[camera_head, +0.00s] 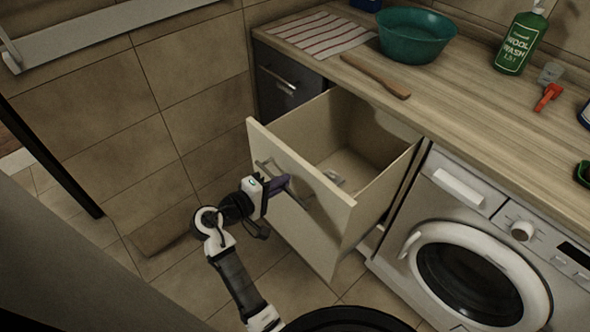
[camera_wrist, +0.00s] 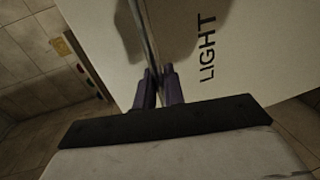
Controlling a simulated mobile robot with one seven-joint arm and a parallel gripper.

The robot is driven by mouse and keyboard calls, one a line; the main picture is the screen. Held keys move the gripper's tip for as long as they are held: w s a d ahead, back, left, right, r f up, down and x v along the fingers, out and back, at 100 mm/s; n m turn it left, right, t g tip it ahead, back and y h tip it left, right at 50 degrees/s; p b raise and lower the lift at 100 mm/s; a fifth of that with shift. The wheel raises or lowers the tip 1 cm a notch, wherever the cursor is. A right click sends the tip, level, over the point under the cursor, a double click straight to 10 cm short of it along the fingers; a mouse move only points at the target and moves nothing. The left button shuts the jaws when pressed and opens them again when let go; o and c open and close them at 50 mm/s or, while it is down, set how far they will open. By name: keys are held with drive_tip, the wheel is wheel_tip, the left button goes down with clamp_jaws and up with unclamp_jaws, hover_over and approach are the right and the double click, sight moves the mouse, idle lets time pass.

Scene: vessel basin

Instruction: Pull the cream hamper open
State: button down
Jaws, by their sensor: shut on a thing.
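The cream hamper (camera_head: 318,205) is a deep pull-out drawer under the counter, to the left of the washing machine. It stands well out from the counter, and its inside shows, with a small pale item (camera_head: 334,177) on the bottom. A metal bar handle (camera_head: 268,168) runs along its front. My gripper (camera_head: 280,186) is at the hamper front, shut on the handle. In the wrist view the dark fingers (camera_wrist: 158,88) close around the handle bar (camera_wrist: 149,35), and the front panel (camera_wrist: 240,65) bears the word "LIGHT".
A washing machine (camera_head: 470,262) stands right of the hamper. The wooden counter (camera_head: 455,105) holds a green bowl (camera_head: 415,35), a striped cloth (camera_head: 320,33), a wooden paddle (camera_head: 376,76), a green wool wash bottle (camera_head: 520,42) and a red item (camera_head: 547,97). Tiled floor lies left of the hamper.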

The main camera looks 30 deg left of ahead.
drive_tip(key=shift+f+v, duration=0.2)
drive_tip(key=shift+v, duration=0.95)
drive_tip(key=c, duration=1.6)
unclamp_jaws()
drive_tip(key=b+v, duration=0.2)
drive_tip(key=v, duration=1.2)
